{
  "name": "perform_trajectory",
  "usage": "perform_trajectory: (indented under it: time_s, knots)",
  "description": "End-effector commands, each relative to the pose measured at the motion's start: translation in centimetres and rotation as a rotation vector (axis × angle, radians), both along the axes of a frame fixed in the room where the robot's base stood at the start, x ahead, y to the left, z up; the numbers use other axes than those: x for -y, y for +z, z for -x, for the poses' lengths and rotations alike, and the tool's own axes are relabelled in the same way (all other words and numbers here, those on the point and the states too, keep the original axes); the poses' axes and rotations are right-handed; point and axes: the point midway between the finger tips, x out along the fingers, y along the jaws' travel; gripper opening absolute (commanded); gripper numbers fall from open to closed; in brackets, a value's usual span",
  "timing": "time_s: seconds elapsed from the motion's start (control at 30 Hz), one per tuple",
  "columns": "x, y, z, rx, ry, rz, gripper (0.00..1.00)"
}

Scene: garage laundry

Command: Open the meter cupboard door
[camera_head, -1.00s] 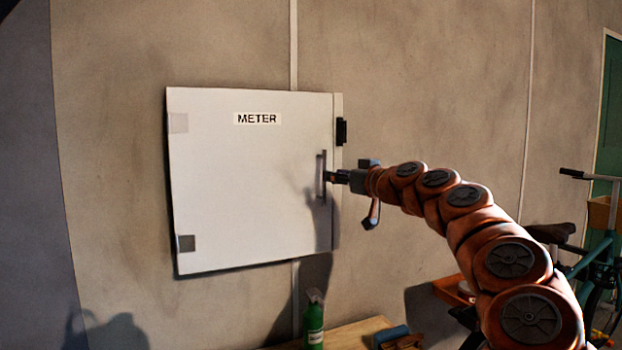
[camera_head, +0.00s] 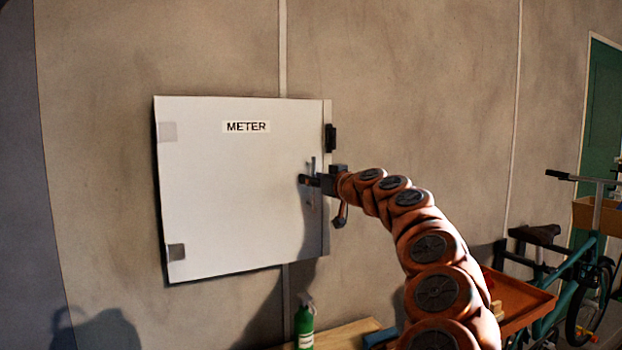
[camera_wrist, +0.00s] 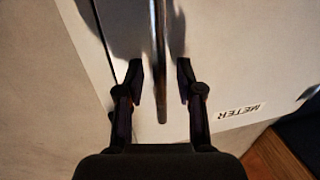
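The white meter cupboard door (camera_head: 235,200) with its METER label is on the wall and looks closed. Its upright bar handle (camera_head: 313,165) is near the door's right edge, partly hidden by my gripper (camera_head: 309,181). In the wrist view, the handle (camera_wrist: 160,50) runs down between the two dark fingers of my gripper (camera_wrist: 159,78). The fingers are apart, with a gap on each side of the bar. The door (camera_wrist: 220,80) fills the background there, with a dark seam along its edge.
A black latch-like block (camera_head: 330,138) sits at the cupboard's upper right edge. Below are a green bottle (camera_head: 304,325) and a wooden bench top (camera_head: 345,334). A red tray (camera_head: 520,302) and a bicycle (camera_head: 575,268) stand at the right. The wall beside the cupboard is bare.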

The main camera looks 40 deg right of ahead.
Motion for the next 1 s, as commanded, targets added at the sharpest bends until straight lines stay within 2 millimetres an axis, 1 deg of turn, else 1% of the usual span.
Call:
perform_trajectory:
  time_s: [0.2, 0.5, 0.57, 1.0]
  knots:
    - [-0.07, 0.00, -0.05, 0.000, 0.001, 0.000, 0.37]
    - [-0.12, 0.00, -0.07, 0.000, 0.002, 0.000, 0.05]
    - [-0.12, 0.01, -0.07, 0.000, 0.002, 0.000, 0.00]
    - [-0.17, 0.01, -0.09, 0.000, 0.003, 0.000, 0.00]
